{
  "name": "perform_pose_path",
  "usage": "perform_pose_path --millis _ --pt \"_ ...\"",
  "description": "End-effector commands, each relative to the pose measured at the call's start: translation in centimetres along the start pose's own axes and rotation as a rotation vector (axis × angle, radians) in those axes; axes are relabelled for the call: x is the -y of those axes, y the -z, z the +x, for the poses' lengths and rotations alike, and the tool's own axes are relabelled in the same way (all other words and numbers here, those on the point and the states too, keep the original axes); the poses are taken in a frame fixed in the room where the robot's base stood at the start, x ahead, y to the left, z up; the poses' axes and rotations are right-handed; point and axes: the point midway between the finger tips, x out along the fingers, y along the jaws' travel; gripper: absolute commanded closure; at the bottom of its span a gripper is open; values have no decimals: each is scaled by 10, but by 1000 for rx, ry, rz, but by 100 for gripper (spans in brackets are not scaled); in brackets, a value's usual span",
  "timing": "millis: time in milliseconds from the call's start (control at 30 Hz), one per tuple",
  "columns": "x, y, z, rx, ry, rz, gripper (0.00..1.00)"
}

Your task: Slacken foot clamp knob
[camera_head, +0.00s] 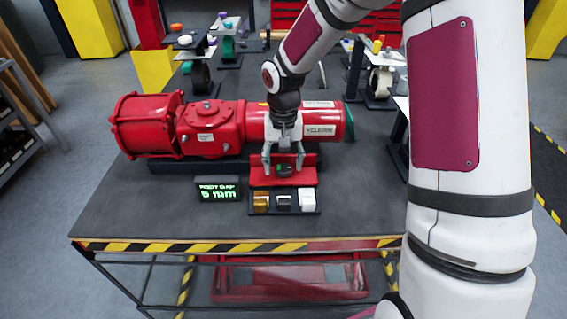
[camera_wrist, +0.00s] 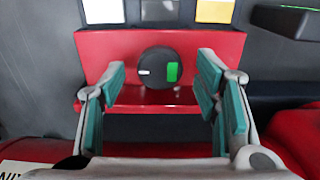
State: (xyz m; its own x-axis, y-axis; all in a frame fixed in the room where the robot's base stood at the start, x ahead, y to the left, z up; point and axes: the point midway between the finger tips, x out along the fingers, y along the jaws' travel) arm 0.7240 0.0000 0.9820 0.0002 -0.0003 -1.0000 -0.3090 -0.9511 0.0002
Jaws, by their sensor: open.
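The foot clamp knob (camera_wrist: 160,67) is a round dark knob with a white mark on one side and a green mark on the other. It sits on a red bracket (camera_wrist: 100,50) at the front of the red valve actuator (camera_head: 215,125). In the head view the knob (camera_head: 284,170) shows small between my fingers. My gripper (camera_head: 284,168) points down over the bracket. In the wrist view my gripper (camera_wrist: 160,85) is open, with one teal-padded finger on each side of the knob and a visible gap to both.
A small display (camera_head: 218,190) reading "6 mm" stands left of the bracket. A dark tray (camera_head: 268,212) with gold, dark and white blocks lies in front. The bench's front edge has yellow-black stripes (camera_head: 200,247). Bare bench top (camera_head: 130,205) lies at the left.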

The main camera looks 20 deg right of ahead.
Motion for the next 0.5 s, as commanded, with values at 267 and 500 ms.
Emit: perform_pose_path --millis 267,500 --pt "0 0 7 0 -1 -1 43" --pt "0 0 6 0 -1 0 71"
